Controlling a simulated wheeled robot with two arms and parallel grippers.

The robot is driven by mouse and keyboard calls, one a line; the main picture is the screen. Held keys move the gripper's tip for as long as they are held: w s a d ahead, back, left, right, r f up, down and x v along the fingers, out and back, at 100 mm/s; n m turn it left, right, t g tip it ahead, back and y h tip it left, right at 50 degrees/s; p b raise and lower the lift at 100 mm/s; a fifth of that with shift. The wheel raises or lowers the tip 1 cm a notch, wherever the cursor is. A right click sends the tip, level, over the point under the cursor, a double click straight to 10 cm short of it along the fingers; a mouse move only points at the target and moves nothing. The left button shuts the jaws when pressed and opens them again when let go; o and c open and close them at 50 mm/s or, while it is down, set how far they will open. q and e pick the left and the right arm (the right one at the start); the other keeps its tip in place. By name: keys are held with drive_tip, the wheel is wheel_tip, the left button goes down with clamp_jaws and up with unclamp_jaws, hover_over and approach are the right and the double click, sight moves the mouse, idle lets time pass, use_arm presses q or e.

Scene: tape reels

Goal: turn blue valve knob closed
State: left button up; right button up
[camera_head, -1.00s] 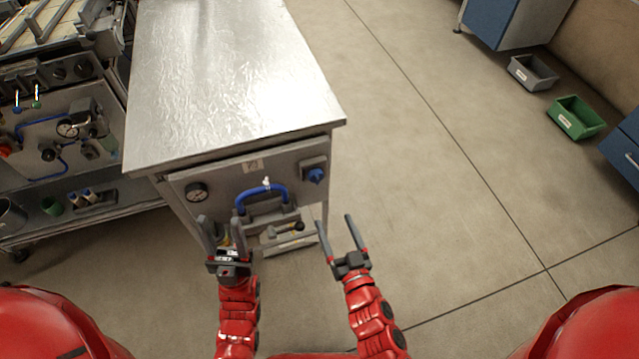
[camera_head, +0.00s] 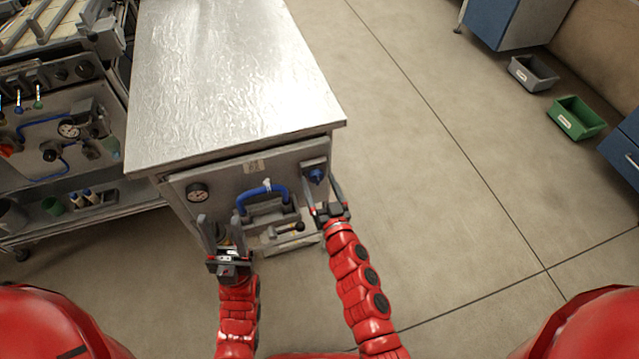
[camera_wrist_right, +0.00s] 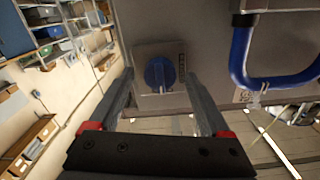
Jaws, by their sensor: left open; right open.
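The blue valve knob (camera_head: 316,175) sits on a grey square plate at the right end of the bench's front panel. In the right wrist view the knob (camera_wrist_right: 160,73) shows ahead, between the two fingers. My right gripper (camera_head: 321,187) is open and close in front of the knob. In the right wrist view its fingers (camera_wrist_right: 158,82) stand on either side of the knob, and I cannot tell whether they touch it. My left gripper (camera_head: 222,220) is open and empty, below and left of the blue hose, in front of the panel.
A metal-topped bench (camera_head: 230,80) carries the panel, with a gauge (camera_head: 197,192) at left and a blue hose (camera_head: 262,190) between gauge and knob. A cart with valves (camera_head: 60,140) stands at left. Grey (camera_head: 532,73) and green bins (camera_head: 577,117) lie on the right floor, which is mostly clear.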

clamp_jaws()
drive_tip(key=shift+f+n, duration=0.1)
drive_tip(key=shift+n, duration=0.3)
drive_tip(key=n+b, duration=0.1)
drive_tip(key=n, duration=0.2)
drive_tip(key=shift+b, duration=0.35)
drive_tip(key=n+b, duration=0.2)
drive_tip(key=n, duration=0.3)
drive_tip(key=shift+f+n, duration=0.1)
drive_tip(key=shift+n, duration=0.2)
drive_tip(key=n+b, duration=0.2)
drive_tip(key=n, duration=0.2)
drive_tip(key=shift+n+b, duration=0.8)
drive_tip(key=shift+n, duration=1.4)
